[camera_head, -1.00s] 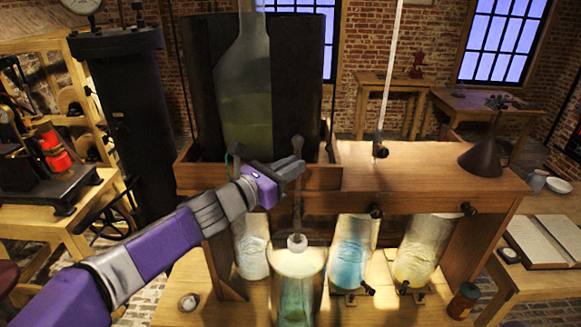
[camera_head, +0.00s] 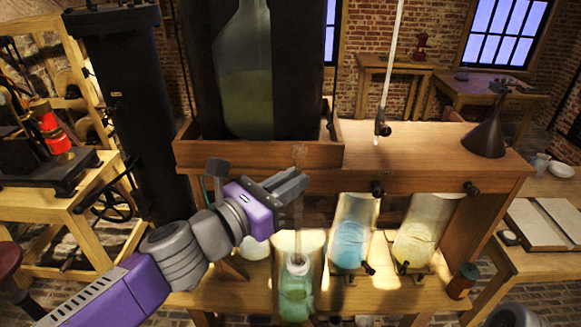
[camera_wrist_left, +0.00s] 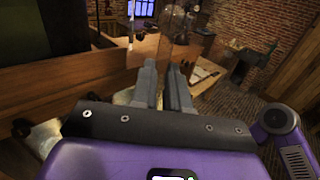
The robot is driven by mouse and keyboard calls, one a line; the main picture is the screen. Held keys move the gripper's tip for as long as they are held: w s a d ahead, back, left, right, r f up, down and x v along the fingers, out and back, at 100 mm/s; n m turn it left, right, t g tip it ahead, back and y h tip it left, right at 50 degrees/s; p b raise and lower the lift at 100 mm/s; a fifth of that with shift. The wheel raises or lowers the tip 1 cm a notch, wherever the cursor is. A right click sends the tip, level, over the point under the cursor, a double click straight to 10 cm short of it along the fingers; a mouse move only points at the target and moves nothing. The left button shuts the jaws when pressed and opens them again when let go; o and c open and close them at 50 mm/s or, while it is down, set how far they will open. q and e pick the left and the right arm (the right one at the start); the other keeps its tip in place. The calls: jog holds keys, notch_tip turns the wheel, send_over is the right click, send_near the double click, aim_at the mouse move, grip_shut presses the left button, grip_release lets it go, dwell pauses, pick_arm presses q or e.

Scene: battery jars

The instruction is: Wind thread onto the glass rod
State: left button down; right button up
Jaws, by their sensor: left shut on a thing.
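My left gripper (camera_head: 290,185) is shut on a thin upright rod (camera_head: 298,225), apparently the glass rod. The rod hangs down into the front glass jar (camera_head: 312,250), and a pale knob (camera_head: 297,262) at its lower end is inside the jar, above greenish contents. In the left wrist view, the left gripper (camera_wrist_left: 163,80) has a translucent piece (camera_wrist_left: 176,38) standing up at its fingers. A small brown cylinder with a green top (camera_head: 463,282), perhaps a thread spool, stands at the bench's right. I cannot make out any thread on the rod. My right gripper is out of view.
Jars with blue (camera_head: 350,243) and yellowish (camera_head: 413,245) contents stand to the right, below a wooden shelf (camera_head: 430,145). A large green-tinted bottle (camera_head: 243,90) stands behind the gripper. A dark funnel (camera_head: 486,138) sits on the shelf's right.

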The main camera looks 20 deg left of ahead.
pick_arm(q)
jog(key=s+d+p, duration=0.3)
jog(key=s+p, duration=0.1)
jog(key=s, duration=0.7)
jog(key=shift+s+d, duration=0.15)
jog(key=shift+s, duration=0.05)
